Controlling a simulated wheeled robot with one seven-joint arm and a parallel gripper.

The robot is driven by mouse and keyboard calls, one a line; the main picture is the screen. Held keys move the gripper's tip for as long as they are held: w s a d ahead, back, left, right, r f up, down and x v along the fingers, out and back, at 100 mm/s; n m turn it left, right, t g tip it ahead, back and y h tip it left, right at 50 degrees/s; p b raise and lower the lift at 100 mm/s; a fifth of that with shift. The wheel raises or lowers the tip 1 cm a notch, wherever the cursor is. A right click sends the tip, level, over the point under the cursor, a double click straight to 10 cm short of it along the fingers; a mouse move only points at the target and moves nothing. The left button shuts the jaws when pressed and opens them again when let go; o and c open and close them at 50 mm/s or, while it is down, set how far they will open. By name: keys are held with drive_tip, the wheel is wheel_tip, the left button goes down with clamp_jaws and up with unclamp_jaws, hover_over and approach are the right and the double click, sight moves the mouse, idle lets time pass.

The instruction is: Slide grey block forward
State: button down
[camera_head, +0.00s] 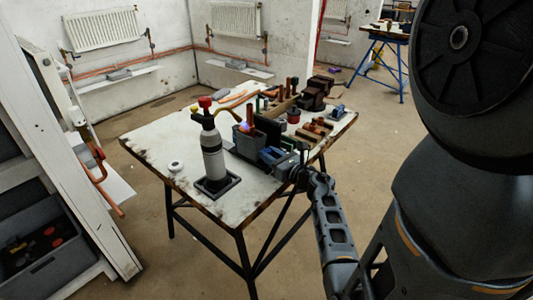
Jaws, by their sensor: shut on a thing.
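My gripper (282,162) reaches from the right over the front edge of the worn white-topped workbench (190,143). It is shut on a small dark blue-grey block (271,155) low at the bench top. The gripper partly hides this block, and its full shape is too small to make out. A larger grey box-like bin (246,143) stands just behind and to the left of it, with tools upright in it. I cannot tell whether the block and bin touch.
A grey gas cylinder (212,155) with a red knob stands upright in a dark tray left of the gripper. A white roll (176,166) lies farther left. Tools and dark vises (315,92) crowd the right and back. The bench's left part is mostly clear.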

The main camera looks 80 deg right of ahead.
drive_tip(key=shift+s+a+f, duration=0.1)
drive_tip(key=shift+s, duration=0.1)
drive_tip(key=c, duration=0.8)
unclamp_jaws()
drive_tip(key=b+v, duration=0.1)
drive_tip(key=v, duration=0.6)
drive_tip(key=shift+s+a, duration=0.25)
drive_tip(key=shift+a, duration=0.05)
